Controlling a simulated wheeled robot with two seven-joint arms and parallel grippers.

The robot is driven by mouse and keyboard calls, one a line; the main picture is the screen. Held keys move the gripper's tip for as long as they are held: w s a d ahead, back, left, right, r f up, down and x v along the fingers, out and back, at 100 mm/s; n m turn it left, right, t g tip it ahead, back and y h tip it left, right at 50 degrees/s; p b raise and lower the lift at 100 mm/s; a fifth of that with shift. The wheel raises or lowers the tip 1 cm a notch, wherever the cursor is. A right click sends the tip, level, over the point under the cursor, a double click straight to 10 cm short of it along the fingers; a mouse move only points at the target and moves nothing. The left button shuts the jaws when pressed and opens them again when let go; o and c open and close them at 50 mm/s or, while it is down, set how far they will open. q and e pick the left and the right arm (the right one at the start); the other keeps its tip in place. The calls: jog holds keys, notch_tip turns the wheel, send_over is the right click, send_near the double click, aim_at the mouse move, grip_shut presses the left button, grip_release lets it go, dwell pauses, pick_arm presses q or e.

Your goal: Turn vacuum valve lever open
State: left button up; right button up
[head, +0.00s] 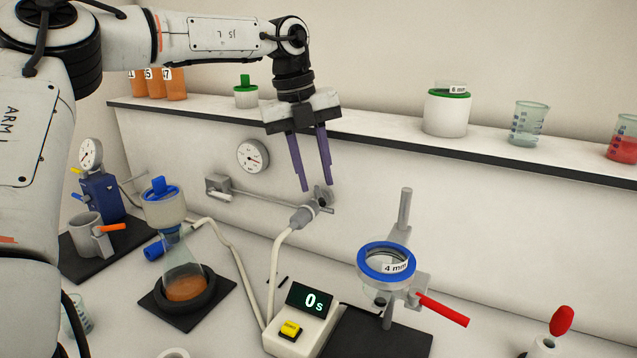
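The grey vacuum valve (303,214) sits in front of the back wall, at the right end of a thin grey pipe, with a pale hose running down from it. A small dark grey piece that looks like its lever (323,197) shows at the pipe's end; its exact angle is hard to tell. My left gripper (318,186) points down just above this piece, with its two purple fingers apart and nothing seen between them. I cannot tell whether a fingertip touches it. My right gripper is not in view.
A shelf (400,144) with jars and beakers runs behind the gripper. A round gauge (253,156) is on the wall. Below stand a flask (183,280), a timer box (300,335) reading 0 s and a blue-ringed holder (387,262) with a red handle (443,310).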

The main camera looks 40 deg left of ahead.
aim_at(319, 195)
pick_arm(q)
jog(key=shift+w+d+f, duration=0.1)
jog(key=shift+w+f, duration=0.05)
jog(key=shift+f, duration=0.5)
jog(key=shift+w+d+f, duration=0.1)
jog(key=shift+w+f, duration=0.05)
jog(key=shift+f, duration=0.5)
grip_shut()
dwell(0.5)
